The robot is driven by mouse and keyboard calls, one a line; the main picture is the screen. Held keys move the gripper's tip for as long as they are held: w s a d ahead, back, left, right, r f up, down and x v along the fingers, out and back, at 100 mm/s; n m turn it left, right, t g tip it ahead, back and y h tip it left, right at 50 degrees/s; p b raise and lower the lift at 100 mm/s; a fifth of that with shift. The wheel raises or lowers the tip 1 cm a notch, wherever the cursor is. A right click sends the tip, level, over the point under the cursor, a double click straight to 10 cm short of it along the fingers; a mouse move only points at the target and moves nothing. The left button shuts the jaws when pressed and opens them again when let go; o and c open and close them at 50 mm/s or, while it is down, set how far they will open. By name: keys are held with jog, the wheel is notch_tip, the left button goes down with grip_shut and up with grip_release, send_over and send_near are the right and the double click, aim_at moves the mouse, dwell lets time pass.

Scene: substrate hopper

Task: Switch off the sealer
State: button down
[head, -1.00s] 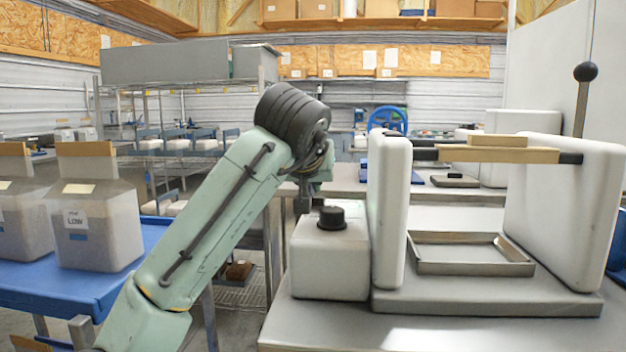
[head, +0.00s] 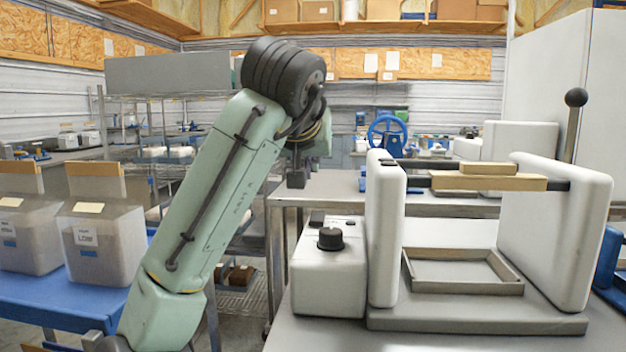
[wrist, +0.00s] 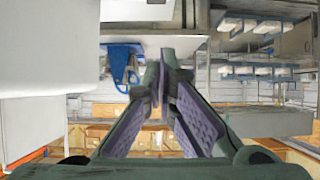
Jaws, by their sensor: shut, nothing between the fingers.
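The sealer stands on the grey bench at the right. It has two white upright panels (head: 386,235) (head: 555,235), bars between them and a lever with a black ball (head: 576,97). A white control box (head: 328,280) at its left carries a black knob (head: 330,239) and a small dark piece (head: 317,217) behind it. Whether that piece is a switch, and its setting, I cannot tell. My gripper (head: 296,181) points down behind and above the box, apart from it. In the wrist view my gripper (wrist: 166,62) has its fingers together, empty.
A grey metal frame (head: 463,287) lies on the sealer's base. Clear bins with labels (head: 104,245) stand on a blue table (head: 60,300) at the left. A bench with a blue wheel (head: 389,135) is behind. There is open space above the control box.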

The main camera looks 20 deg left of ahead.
jog(key=shift+s+d+r, duration=0.2)
jog(key=shift+s+r, duration=0.3)
jog(key=shift+r, duration=0.05)
jog(key=shift+s+d+r, duration=0.15)
jog(key=shift+s+r, duration=0.35)
jog(key=shift+r, duration=0.05)
